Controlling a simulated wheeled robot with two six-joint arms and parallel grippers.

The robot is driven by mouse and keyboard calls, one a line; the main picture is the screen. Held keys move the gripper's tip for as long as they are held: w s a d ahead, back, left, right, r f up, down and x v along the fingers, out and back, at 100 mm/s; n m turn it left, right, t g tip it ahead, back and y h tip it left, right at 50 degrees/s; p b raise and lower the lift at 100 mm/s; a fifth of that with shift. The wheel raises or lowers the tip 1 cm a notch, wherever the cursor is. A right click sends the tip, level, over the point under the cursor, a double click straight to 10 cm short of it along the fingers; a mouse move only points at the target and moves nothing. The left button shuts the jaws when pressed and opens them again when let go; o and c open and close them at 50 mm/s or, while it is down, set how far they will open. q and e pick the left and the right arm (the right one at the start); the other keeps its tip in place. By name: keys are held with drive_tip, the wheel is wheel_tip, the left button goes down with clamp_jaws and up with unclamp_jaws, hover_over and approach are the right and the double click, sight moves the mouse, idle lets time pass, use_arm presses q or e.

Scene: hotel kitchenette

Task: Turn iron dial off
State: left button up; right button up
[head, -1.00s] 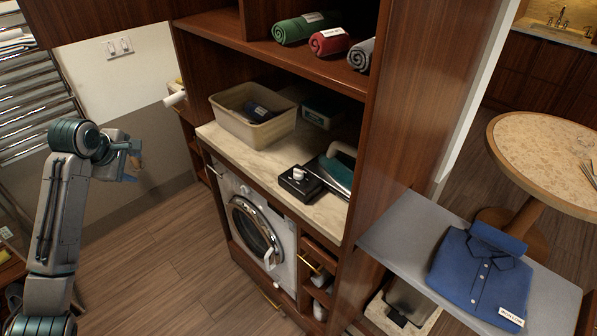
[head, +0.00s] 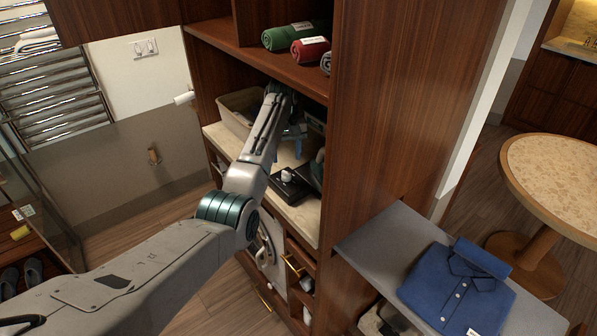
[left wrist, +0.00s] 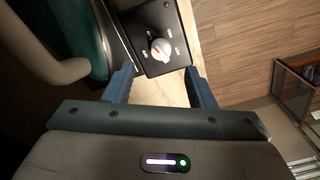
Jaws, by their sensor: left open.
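The iron dial is a white knob (left wrist: 160,49) with a small red mark. It sits on a black control box (left wrist: 150,18) with small white labels around it that are too small to read. In the head view the dial (head: 287,175) and box (head: 292,190) sit on the counter. The teal iron (left wrist: 88,40) stands right beside the box. My left gripper (left wrist: 160,72) is open, its two blue fingers pointing at the box with the dial ahead between them, not gripped. In the head view the left gripper (head: 294,132) hangs over the counter. My right gripper is not in view.
A beige bin (head: 236,103) stands at the counter's back left. A shelf with rolled towels (head: 310,48) is above the counter. The wooden side panel (head: 375,110) closes the right. A folded blue shirt (head: 455,290) lies on the grey board (head: 385,240).

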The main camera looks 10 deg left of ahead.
sight(286, 172)
use_arm(q)
drive_tip(key=f, duration=0.1)
drive_tip(key=f+p, duration=0.1)
drive_tip(key=shift+a+f, duration=0.3)
drive_tip(key=f, duration=0.1)
drive_tip(key=f+p, duration=0.1)
drive_tip(key=f, duration=0.1)
drive_tip(key=shift+d+f, duration=0.2)
drive_tip(key=shift+f, duration=0.05)
drive_tip(key=shift+f+p, duration=0.3)
drive_tip(key=shift+f, duration=0.15)
drive_tip(key=shift+w, duration=0.1)
drive_tip(key=c, duration=0.9)
drive_tip(key=shift+c, duration=0.3)
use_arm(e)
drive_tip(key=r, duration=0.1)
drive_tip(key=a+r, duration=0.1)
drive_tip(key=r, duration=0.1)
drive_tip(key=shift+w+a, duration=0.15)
